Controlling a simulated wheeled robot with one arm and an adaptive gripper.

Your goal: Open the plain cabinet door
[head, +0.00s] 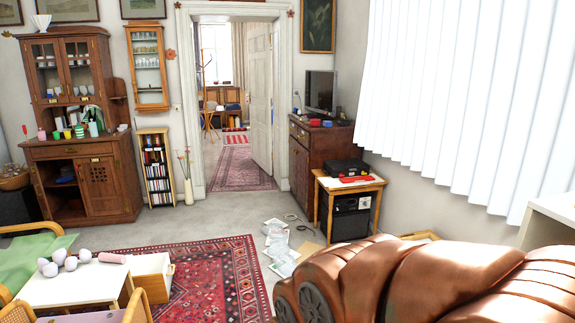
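A brown wooden hutch (80,130) stands against the far wall at the left. Its lower right door (101,186) has a patterned panel and is shut. To the left of that door is an open dark compartment (62,190) with something bluish inside. A dark wooden cabinet (303,165) stands right of the doorway, with a drawer above and a front below that looks closed. I cannot tell which door is the plain one. My gripper is not in view.
A white table (70,287) with pale round objects stands on the red rug (225,275). A brown leather-like seat (420,285) fills the lower right. Papers (282,255) lie on the grey floor. A small side table (349,183) stands at the right. Grey floor before the doorway is clear.

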